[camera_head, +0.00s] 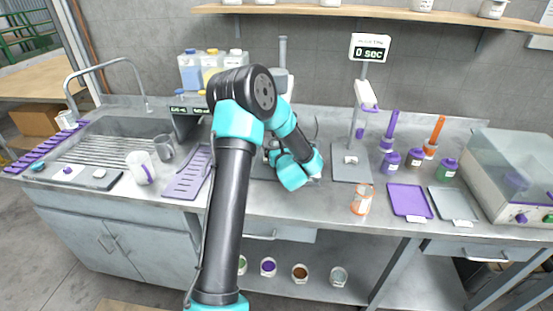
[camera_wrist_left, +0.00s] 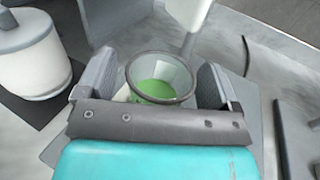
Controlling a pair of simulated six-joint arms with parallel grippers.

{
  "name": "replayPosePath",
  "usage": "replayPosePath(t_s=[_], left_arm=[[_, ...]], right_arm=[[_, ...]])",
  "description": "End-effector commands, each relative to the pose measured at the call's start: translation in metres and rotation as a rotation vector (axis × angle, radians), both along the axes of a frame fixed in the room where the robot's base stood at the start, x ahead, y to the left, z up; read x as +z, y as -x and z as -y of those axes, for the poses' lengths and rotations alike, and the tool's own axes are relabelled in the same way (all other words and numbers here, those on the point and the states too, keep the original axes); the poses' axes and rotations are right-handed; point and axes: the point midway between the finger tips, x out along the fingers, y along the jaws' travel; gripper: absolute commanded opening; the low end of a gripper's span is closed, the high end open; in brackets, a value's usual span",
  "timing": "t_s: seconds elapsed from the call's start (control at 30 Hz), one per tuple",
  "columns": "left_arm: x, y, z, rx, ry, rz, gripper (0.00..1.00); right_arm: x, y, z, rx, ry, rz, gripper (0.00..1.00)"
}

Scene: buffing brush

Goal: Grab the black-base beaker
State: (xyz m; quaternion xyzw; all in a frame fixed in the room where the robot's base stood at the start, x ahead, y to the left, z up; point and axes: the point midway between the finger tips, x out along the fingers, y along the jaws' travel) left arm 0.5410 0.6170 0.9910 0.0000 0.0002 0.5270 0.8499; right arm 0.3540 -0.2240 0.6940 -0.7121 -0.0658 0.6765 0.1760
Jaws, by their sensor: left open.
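A clear beaker (camera_wrist_left: 162,78) with a dark rim and green contents stands between the fingers of my left gripper (camera_wrist_left: 157,68) in the left wrist view. My fingers are open, one on each side of it. I cannot tell whether they touch it. Its base is hidden by the gripper body, so I cannot see the base colour. In the head view my arm covers most of this spot on the counter, and the fingertips and beaker are not clear. My right gripper is not in view.
A white cylindrical container (camera_wrist_left: 30,58) stands left of the gripper in the wrist view. In the head view, an orange-marked beaker (camera_head: 361,199), a purple tray (camera_head: 410,202) and a grey tray (camera_head: 455,204) are to the right. A purple-striped beaker (camera_head: 142,168) is left, by the sink.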

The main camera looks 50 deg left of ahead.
Motion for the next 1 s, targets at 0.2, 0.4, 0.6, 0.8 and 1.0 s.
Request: replayPosePath(t_s=[0.2,0.4,0.6,0.8,1.0], left_arm=[[0.0001,0.0000,0.0003,0.000,0.000,0.000,0.86],[0.0002,0.0000,0.0003,0.000,0.000,0.000,0.72],[0.0002,0.0001,0.0004,0.000,0.000,0.000,0.53],[0.0002,0.0001,0.0004,0.000,0.000,0.000,0.34],[0.0004,0.0000,0.0003,0.000,-0.001,0.000,0.19]], right_arm=[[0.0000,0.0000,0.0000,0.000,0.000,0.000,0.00],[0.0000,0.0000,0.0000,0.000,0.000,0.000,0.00],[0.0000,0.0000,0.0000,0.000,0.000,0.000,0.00],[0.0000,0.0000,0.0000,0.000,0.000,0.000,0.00],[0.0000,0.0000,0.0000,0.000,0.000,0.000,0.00]])
